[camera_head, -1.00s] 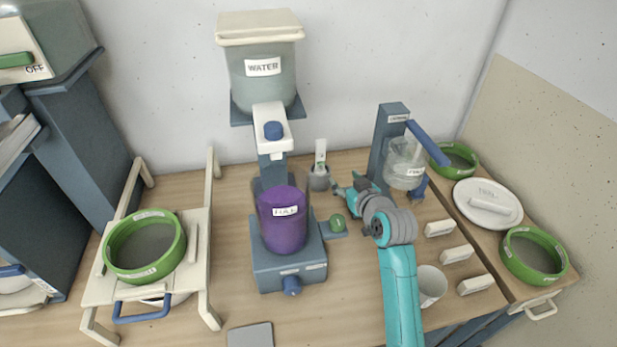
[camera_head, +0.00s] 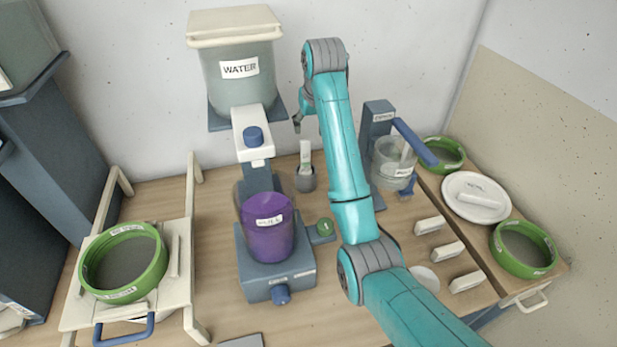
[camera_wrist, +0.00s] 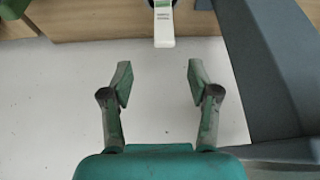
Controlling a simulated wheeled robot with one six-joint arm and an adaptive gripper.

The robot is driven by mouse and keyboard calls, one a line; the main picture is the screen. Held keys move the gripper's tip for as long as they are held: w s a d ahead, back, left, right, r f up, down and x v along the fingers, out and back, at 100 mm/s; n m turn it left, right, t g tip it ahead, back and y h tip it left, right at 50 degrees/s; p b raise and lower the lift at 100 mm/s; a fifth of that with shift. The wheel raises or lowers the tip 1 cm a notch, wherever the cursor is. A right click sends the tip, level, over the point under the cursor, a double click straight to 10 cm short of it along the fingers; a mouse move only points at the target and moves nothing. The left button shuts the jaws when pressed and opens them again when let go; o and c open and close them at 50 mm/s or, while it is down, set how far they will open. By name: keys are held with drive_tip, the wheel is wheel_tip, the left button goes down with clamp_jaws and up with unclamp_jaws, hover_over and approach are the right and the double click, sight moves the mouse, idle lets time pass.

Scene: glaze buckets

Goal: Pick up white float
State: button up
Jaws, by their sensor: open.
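The white float (camera_head: 305,155) looks like a slim upright white piece with a small label, standing in a small grey cup (camera_head: 306,180) behind the purple bucket. My gripper (camera_head: 297,123) is raised above and slightly left of the float, beside the water tank. In the wrist view my gripper (camera_wrist: 158,82) is open, with nothing between its fingers. The float and fingers are apart.
The water tank (camera_head: 238,85) and its dispenser stand left of my gripper. The purple bucket (camera_head: 268,235) sits in front on a blue-grey stand (camera_head: 290,268). A clear vessel (camera_head: 392,165) on a post stands to the right. A green-rimmed sieve (camera_head: 125,287) rests on a rack at left.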

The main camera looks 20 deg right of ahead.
sight(306, 143)
drive_tip(key=x, duration=0.5)
drive_tip(key=shift+f, duration=0.3)
drive_tip(key=x, duration=0.4)
drive_tip(key=shift+s+a, duration=0.2)
drive_tip(key=shift+a, duration=0.1)
drive_tip(key=shift+w+f, duration=0.25)
drive_tip(key=shift+f, duration=0.3)
clamp_jaws()
